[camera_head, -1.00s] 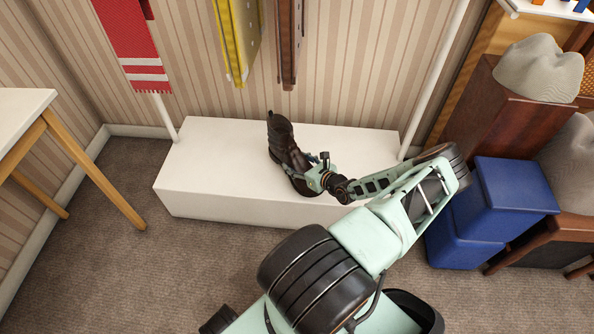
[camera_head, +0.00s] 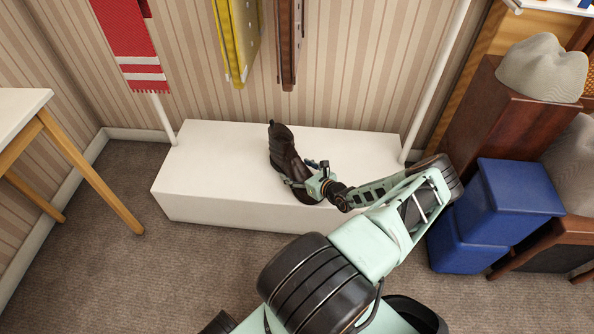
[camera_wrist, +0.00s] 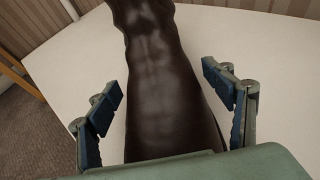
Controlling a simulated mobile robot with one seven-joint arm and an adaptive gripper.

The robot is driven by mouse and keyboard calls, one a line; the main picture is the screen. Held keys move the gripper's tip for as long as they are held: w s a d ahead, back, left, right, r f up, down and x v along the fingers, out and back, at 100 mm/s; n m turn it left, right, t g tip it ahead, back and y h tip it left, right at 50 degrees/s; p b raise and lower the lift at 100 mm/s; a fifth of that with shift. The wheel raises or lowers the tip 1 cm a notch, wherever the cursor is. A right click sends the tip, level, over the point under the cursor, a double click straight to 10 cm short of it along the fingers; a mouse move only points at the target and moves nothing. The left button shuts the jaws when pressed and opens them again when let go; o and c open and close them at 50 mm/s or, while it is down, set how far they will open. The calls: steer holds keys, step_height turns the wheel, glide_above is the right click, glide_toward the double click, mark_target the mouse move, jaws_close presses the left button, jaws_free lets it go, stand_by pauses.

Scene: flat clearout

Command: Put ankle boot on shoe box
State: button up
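The dark brown ankle boot (camera_head: 284,150) stands on the white low bench (camera_head: 220,170), its shaft toward the wall and its toe toward me. My gripper (camera_head: 305,184) is at the boot's front part. In the wrist view the boot (camera_wrist: 165,85) lies between the two fingers of my gripper (camera_wrist: 163,98), which are spread, with narrow gaps showing beside the boot. The boot's toe is hidden by the gripper body. Two blue boxes, an upper one (camera_head: 520,190) and a lower one (camera_head: 458,248), are stacked at the right; I cannot tell whether either is the shoe box.
A white table (camera_head: 20,112) with wooden legs is at the left. A red scarf (camera_head: 128,45), a yellow item (camera_head: 238,40) and a brown item (camera_head: 289,45) hang above the bench. A brown cabinet (camera_head: 510,115) bears a grey lumpy object (camera_head: 543,68). The bench's left part is clear.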

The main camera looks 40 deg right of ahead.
steer(key=shift+r, duration=0.2)
steer(key=shift+s+r+p, duration=0.2)
steer(key=shift+s+p, duration=0.15)
steer(key=p+v, duration=0.3)
steer(key=v, duration=0.8)
steer(key=shift+f, duration=0.1)
steer(key=shift+s, duration=0.15)
